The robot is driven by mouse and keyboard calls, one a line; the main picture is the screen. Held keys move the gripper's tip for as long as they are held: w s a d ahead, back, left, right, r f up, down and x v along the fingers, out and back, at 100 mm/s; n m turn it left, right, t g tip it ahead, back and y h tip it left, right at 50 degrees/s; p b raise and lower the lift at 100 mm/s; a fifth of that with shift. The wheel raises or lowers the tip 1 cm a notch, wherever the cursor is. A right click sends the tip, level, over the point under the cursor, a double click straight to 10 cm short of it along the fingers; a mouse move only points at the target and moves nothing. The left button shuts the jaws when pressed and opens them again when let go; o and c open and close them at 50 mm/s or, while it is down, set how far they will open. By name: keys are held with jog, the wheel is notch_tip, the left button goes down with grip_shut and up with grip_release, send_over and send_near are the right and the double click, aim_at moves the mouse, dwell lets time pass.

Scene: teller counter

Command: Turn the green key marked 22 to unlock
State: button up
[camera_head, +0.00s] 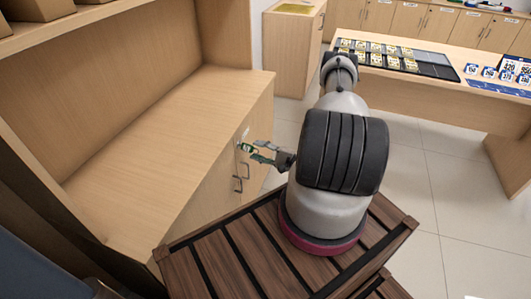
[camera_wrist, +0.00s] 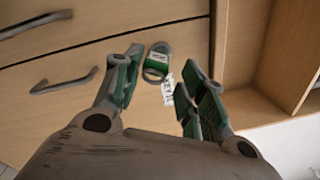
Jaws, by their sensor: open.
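A green key (camera_wrist: 157,62) with a grey ring-shaped head stands in the wooden cabinet front in the wrist view. A small white tag (camera_wrist: 168,90) hangs beside it; its marking is too small to read. My gripper (camera_wrist: 163,75) is open, with one green-padded finger on each side of the key and visible gaps between. In the head view, my gripper (camera_head: 262,152) reaches left to the cabinet front, its fingertips by the lock area. The key is hard to separate from the fingertips there.
In the wrist view, a handle (camera_wrist: 65,82) lies left of my fingers and an open shelf recess (camera_wrist: 270,60) lies right. A desk with trays (camera_head: 440,85) stands at the back right.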

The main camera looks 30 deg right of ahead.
aim_at(246, 148)
jog(key=shift+x, duration=2.75)
jog(key=shift+a+f, duration=0.1)
jog(key=shift+f, duration=0.1)
jog(key=c, duration=0.6)
jog(key=shift+s, duration=0.1)
jog(key=shift+a, duration=0.1)
jog(key=shift+c, duration=0.5)
